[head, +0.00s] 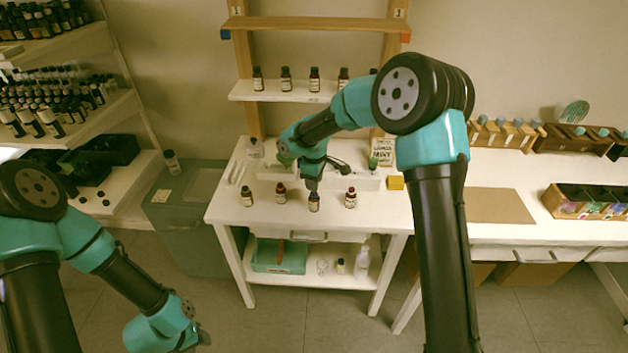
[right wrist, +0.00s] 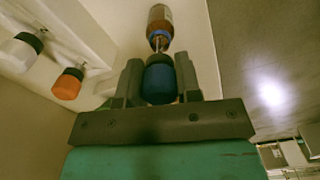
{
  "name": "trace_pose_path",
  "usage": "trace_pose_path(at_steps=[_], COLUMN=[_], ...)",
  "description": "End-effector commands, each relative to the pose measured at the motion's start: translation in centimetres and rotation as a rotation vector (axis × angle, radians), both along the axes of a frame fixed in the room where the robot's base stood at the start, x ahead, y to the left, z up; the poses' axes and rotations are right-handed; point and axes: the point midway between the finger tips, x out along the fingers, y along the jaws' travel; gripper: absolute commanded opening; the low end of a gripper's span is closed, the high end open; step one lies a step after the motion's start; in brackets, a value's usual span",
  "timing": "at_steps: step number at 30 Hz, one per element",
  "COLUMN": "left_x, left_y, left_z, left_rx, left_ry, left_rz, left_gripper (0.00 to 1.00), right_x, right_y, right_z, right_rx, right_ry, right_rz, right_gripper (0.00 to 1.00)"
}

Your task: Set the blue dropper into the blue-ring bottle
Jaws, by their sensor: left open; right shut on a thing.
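My right gripper (head: 313,187) is shut on the blue dropper (right wrist: 160,82), seen between the fingers in the right wrist view. The dropper's thin glass tube (right wrist: 158,44) points at the neck of the blue-ring bottle (right wrist: 159,16). The tube's end overlaps the neck; I cannot tell how far in it is. In the head view this bottle (head: 314,204) stands upright on the white table, third from the left in the front row, directly below the gripper. My left gripper (head: 203,338) is open and empty at the bottom, away from the table.
Other amber bottles (head: 247,196) (head: 281,193) (head: 350,198) stand in the same row. An orange-bulb dropper (right wrist: 67,84) and a white-bulb dropper (right wrist: 22,48) are in a white rack behind. The table's front strip is clear.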

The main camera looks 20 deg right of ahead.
Motion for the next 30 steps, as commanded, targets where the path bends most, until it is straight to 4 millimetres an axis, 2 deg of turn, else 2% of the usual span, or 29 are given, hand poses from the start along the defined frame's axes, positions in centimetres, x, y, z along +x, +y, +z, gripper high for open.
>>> trace_pose_path(at_steps=[30], left_x=[0.0], left_y=[0.0], left_z=[0.0], left_rx=[0.000], left_ry=[0.000], left_rz=[0.000], left_gripper=[0.43], right_x=[0.0], right_y=[0.0], right_z=[-2.5], right_rx=[-0.001], right_ry=[0.001], right_rz=[0.001], right_gripper=[0.26])
